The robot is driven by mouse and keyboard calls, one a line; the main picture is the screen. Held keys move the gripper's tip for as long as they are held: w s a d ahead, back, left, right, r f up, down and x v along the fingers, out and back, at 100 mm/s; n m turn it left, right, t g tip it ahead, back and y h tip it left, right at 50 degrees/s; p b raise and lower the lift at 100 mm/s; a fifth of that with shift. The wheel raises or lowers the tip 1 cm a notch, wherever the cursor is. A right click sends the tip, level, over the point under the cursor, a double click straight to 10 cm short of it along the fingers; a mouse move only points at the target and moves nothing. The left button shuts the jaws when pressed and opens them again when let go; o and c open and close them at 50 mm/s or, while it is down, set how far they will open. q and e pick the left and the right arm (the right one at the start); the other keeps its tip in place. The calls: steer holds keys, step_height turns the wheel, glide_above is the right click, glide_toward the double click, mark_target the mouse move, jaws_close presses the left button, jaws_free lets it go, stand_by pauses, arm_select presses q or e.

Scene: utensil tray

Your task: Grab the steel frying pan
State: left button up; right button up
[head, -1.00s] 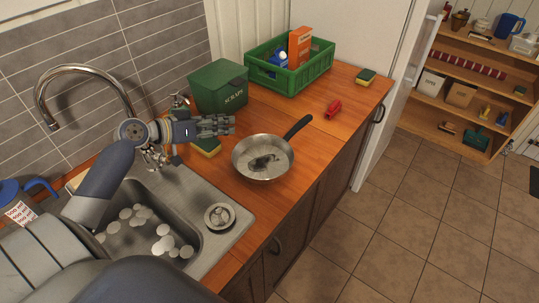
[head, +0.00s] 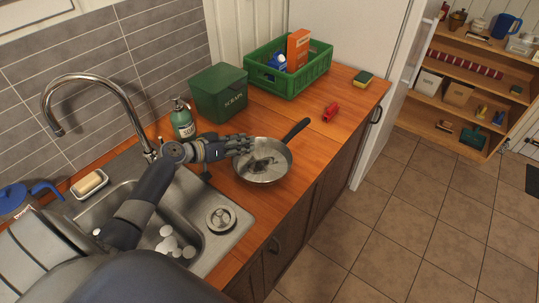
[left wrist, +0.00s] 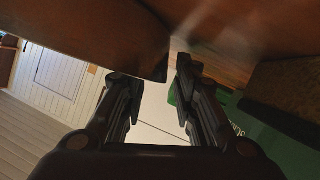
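The steel frying pan (head: 263,174) sits on the wooden counter right of the sink, with some dark marks or reflections inside. Its black handle (head: 297,129) points up and right, away from me. My left gripper (head: 251,145) is at the pan's upper left rim, pointing right; its fingertips overlap the rim in the head view, and I cannot tell whether they touch. In the left wrist view the two fingers (left wrist: 158,78) are apart with nothing clearly between them. The pan is not clearly identifiable there. My right gripper is not in view.
A green bin (head: 218,92), green crate (head: 289,81) and soap bottle (head: 182,121) stand behind the pan. A red object (head: 331,111) and a sponge (head: 364,78) lie beyond the handle. The sink (head: 238,229) with tall faucet (head: 92,79) is left. The counter's front edge is close to the pan.

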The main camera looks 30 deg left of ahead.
arm_select(q)
steer(key=shift+w+d+f, duration=0.15)
steer(key=shift+w, duration=0.2)
jaws_close()
